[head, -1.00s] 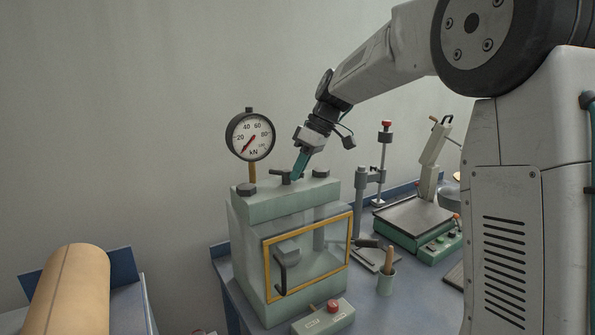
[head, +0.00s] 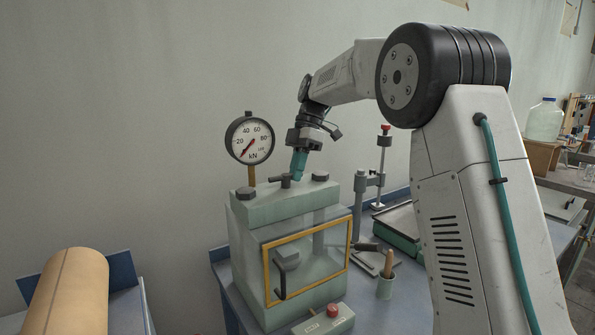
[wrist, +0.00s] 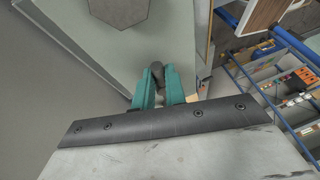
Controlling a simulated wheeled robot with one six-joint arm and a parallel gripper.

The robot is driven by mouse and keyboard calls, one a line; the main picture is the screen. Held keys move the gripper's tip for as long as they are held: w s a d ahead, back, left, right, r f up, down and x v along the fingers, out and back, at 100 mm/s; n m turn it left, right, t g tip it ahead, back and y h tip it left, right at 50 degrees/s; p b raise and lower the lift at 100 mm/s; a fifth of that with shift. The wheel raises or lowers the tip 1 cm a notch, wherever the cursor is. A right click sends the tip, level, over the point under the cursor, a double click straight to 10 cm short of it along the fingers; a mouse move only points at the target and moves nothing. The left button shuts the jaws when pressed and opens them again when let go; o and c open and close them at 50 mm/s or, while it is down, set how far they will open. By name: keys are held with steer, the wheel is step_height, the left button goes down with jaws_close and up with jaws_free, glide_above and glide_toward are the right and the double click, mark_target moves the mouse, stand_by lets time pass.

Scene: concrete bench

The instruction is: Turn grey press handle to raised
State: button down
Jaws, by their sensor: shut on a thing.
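The press is a pale green block (head: 262,208) with a dial gauge (head: 250,139) on a brass stem. The grey press handle (head: 275,181) is a short dark bar on its top, between two dark hex bolts. My gripper (head: 298,179) comes down from above with teal fingers at the handle's right end. In the wrist view my gripper (wrist: 160,84) is shut on a grey rounded bar end (wrist: 156,71), which is the handle. The fingers and the oblique view hide part of the handle, so its exact angle is hard to read.
A yellow-framed clear guard (head: 308,263) covers the press front. A control box with a red button (head: 332,310) sits before it. A brown roll (head: 70,290) lies at left.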

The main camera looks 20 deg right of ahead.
steer(key=shift+w+n, duration=0.1)
steer(key=shift+n, duration=0.3)
steer(key=c, duration=1.5)
jaws_free()
steer(key=shift+a, duration=0.1)
steer(key=shift+o, duration=0.2)
steer(key=v, duration=0.7)
steer(key=shift+w+r, duration=0.15)
steer(key=shift+r, duration=0.2)
